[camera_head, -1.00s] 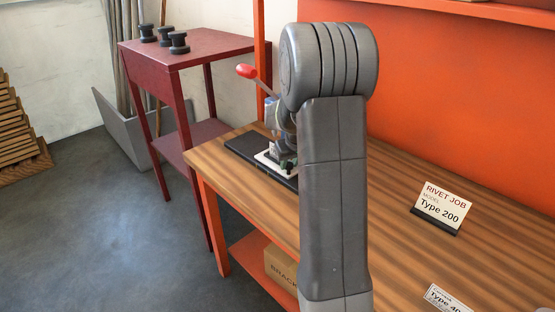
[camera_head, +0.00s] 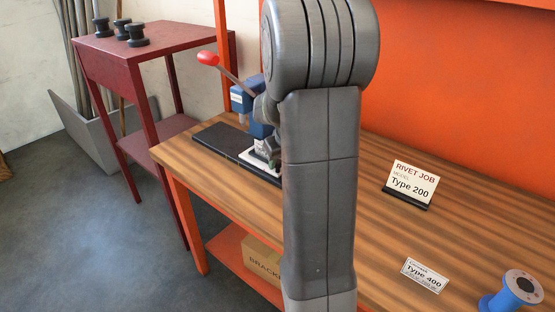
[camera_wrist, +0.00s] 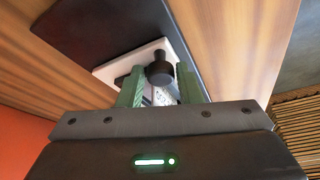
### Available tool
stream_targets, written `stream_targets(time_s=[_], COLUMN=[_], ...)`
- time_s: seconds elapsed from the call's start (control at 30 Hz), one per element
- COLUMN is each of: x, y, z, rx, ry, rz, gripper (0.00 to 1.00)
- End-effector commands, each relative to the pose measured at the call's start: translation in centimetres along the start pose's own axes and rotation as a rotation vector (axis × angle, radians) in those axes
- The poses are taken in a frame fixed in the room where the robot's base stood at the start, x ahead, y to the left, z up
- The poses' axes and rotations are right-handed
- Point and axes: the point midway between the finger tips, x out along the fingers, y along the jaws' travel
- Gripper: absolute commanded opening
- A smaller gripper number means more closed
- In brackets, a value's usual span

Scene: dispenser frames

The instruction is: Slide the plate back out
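A blue press (camera_head: 264,92) with a red-tipped lever (camera_head: 208,58) stands at the far left part of the wooden bench, partly hidden by my arm. The white plate (camera_head: 250,158) lies on a long black base (camera_head: 212,136) at the foot of the press. In the wrist view the white plate (camera_wrist: 112,72) on the black base (camera_wrist: 85,28) carries a dark upright knob (camera_wrist: 160,74). My gripper's green fingers (camera_wrist: 162,84) stand on both sides of the knob, close to it. I cannot tell whether they touch it. In the head view my arm hides most of the gripper.
The bench (camera_head: 390,240) bears a Type 200 sign (camera_head: 412,184), a Type 400 card (camera_head: 424,275) and a blue spool (camera_head: 512,291). A dark red table (camera_head: 165,50) with black knobs stands to the left. A box (camera_head: 262,262) sits on the lower shelf.

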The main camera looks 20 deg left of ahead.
Motion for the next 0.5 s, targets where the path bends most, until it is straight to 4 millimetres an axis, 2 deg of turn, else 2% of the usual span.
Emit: stream_targets(time_s=[0.03, 0.07, 0.37, 0.5], x=[0.0, 0.0, -0.1, -1.2], y=[0.0, 0.0, 0.0, 0.0], z=[0.0, 0.0, -0.1, -0.2], rx=[0.001, 0.001, 0.001, 0.001], ry=[0.000, 0.001, 0.004, 0.007], rz=[0.000, 0.001, 0.001, 0.002], gripper=[0.42, 0.48, 0.48, 0.48])
